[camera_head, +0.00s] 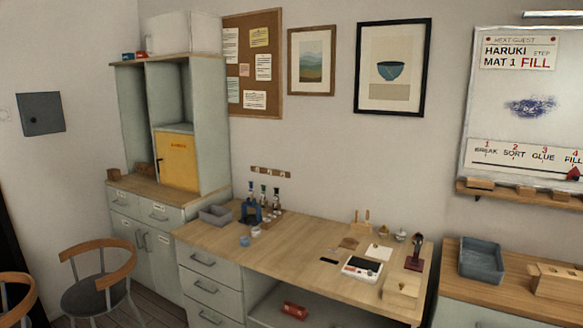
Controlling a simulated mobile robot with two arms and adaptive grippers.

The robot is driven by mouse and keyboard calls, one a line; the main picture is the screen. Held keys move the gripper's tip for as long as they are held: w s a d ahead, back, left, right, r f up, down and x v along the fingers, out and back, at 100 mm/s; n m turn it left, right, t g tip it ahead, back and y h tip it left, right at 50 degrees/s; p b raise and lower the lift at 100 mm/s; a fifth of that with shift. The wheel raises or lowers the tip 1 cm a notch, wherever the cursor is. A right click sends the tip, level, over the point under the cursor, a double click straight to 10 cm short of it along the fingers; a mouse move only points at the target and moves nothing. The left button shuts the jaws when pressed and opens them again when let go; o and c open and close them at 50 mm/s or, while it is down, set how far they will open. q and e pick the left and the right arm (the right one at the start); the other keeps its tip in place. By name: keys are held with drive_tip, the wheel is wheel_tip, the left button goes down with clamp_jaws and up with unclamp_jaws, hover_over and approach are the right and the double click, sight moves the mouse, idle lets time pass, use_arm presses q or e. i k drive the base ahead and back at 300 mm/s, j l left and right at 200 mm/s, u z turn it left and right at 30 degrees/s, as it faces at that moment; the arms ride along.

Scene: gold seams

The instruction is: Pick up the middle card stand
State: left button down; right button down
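Three small wooden blocks, which look like card stands, sit on the ledge under the whiteboard at the right: a left one (480,184), a middle one (526,191) and a right one (560,196). They are small in view, and I cannot tell for sure that they are card stands. No cards show in them. Neither of my grippers is in view.
A wooden desk (300,241) stands below, with a grey bin (215,215), bottles and small tools on it. A blue-grey tray (481,262) and a wooden box (558,281) stand on the right counter. Chairs (96,285) are at the lower left.

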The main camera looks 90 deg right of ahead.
sight(561, 196)
drive_tip(key=z, duration=4.3)
